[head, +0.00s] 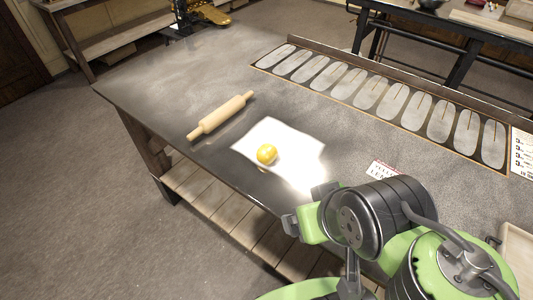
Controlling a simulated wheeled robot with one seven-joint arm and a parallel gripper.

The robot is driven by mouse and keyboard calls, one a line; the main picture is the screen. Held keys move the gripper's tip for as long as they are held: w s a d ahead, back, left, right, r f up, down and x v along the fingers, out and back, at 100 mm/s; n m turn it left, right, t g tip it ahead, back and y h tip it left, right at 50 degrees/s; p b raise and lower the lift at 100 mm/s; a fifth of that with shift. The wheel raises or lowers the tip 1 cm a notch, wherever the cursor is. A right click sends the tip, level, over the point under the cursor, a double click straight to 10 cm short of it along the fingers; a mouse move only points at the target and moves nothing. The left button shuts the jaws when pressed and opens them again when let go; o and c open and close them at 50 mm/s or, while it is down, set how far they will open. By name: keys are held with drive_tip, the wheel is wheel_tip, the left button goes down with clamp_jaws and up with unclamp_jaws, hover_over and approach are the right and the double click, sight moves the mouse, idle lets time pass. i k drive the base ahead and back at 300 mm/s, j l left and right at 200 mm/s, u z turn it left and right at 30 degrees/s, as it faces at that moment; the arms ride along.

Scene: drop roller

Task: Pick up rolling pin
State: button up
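A light wooden rolling pin (222,116) lies on the dark table (160,85), near its left front edge. It lies at a slant, with one handle toward the edge and the other toward the middle. My gripper (306,207) is at the lower right, at the end of my green and black arm. It is to the right of the rolling pin and nearer to me, well apart from it. The wrist partly hides the gripper, and I cannot tell how far its fingers are apart. Nothing covers the rolling pin.
A white sheet (300,150) lies right of the pin, with a yellow round fruit (267,154) on it. A red and white card (384,171) lies near my wrist. A long panel with several grey ovals (370,95) runs along the back.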

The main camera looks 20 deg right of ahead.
sight(215, 118)
drive_tip(key=i+j+u, duration=0.25)
drive_tip(key=u, duration=0.15)
drive_tip(key=i+j+u, duration=0.15)
drive_tip(key=i+u, duration=0.2)
drive_tip(key=i+j+u, duration=0.1)
drive_tip(key=u, duration=0.3)
drive_tip(key=i+l+u, duration=0.1)
drive_tip(key=i+u, duration=0.3)
